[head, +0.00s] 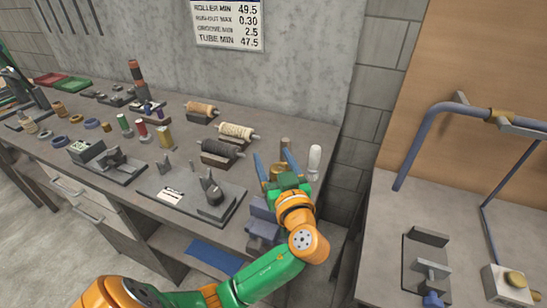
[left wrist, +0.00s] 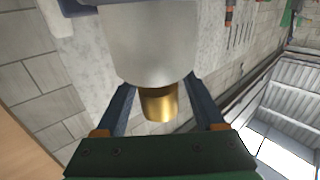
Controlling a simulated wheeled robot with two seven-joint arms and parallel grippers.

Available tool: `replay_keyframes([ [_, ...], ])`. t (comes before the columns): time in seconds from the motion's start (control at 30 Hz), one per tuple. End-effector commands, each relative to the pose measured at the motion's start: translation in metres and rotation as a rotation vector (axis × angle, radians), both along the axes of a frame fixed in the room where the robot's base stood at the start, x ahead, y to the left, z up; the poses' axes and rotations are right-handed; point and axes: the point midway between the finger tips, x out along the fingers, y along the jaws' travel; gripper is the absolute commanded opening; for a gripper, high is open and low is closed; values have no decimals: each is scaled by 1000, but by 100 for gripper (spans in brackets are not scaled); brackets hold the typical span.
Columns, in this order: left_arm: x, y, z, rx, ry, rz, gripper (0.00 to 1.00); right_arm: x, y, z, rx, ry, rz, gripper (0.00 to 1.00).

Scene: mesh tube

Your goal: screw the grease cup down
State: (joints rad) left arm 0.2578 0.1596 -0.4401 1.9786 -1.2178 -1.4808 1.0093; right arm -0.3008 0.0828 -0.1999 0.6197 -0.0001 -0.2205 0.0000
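My left gripper (head: 275,163) reaches over the right end of the workbench, its two blue fingers standing apart. A brass cylinder (head: 277,172), probably the grease cup, shows between the fingers. In the left wrist view the brass cylinder (left wrist: 158,104) again lies between the fingers, with gaps on both sides. A large pale cylindrical body (left wrist: 148,45) adjoins it and hides the fingertips, so I cannot tell whether they touch anything. A blue-grey vise-like block (head: 262,218) stands beside the gripper. My right gripper is not in view.
A white-topped upright piece (head: 315,160) stands close right of my gripper. Wound rollers (head: 237,131) lie on cradles left of it. A dark plate with brackets (head: 190,192) lies nearer. A bent blue tube (head: 425,135) stands over the right-hand table.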

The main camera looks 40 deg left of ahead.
Motion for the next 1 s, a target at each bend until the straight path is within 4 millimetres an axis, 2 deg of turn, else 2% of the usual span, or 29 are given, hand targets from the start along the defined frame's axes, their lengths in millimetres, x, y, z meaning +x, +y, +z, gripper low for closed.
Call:
replay_keyframes([
  [0.03,0,0,0,0,0,0,57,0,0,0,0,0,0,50],
  [0.2,0,0,0,0,0,0,12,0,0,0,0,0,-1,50],
  [0.23,0,0,0,0,0,0,4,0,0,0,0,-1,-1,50],
  [0.27,0,0,0,1,1,0,0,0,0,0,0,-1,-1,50],
  [0.67,1,-1,-2,-3,4,-54,0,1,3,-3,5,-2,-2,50],
  [1.0,6,-6,-2,-3,5,-306,0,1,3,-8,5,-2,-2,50],
])
